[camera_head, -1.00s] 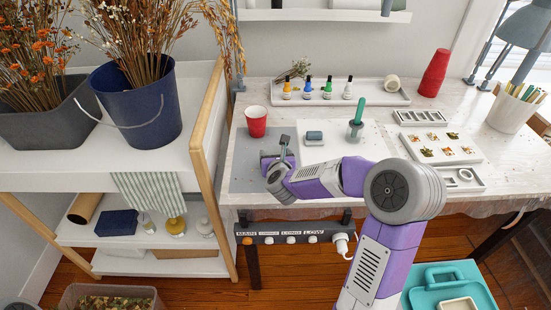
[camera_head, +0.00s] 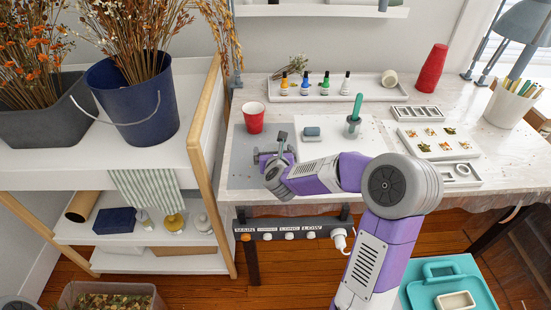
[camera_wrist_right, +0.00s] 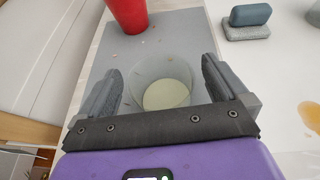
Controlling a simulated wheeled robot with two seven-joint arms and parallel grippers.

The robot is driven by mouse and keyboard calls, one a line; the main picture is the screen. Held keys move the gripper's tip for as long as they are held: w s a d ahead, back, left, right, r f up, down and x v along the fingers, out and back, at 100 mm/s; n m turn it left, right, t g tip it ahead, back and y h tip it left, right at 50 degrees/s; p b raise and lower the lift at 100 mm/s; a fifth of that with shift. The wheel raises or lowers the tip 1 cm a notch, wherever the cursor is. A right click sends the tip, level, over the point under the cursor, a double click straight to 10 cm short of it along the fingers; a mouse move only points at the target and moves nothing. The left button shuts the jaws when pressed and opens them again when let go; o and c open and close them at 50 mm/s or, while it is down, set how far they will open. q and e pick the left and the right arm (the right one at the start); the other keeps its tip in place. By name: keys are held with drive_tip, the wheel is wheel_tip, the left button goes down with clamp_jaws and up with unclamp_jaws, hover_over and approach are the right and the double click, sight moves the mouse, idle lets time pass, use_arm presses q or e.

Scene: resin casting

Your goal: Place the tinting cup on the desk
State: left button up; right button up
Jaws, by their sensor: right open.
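A clear cup with pale yellowish liquid (camera_wrist_right: 168,94), which looks like the tinting cup, stands on the grey mat (camera_wrist_right: 180,42) on the desk in the right wrist view. My right gripper (camera_wrist_right: 160,72) is open, with one finger on each side of the cup; a gap shows near the fingertips. In the head view my right gripper (camera_head: 268,156) is low over the grey mat (camera_head: 240,172) at the front left of the desk (camera_head: 390,195), and it hides the cup there. My left gripper is not in view.
A red cup (camera_head: 252,117) stands close behind the gripper. A grey sponge-like block (camera_head: 312,133) and a small jar with a green-handled tool (camera_head: 353,125) are to the right. A tray (camera_head: 372,90) of small bottles lies behind. A shelf unit (camera_head: 205,150) borders the left.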

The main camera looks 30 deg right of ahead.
drive_tip(key=p+v, duration=0.1)
drive_tip(key=v, duration=1.1)
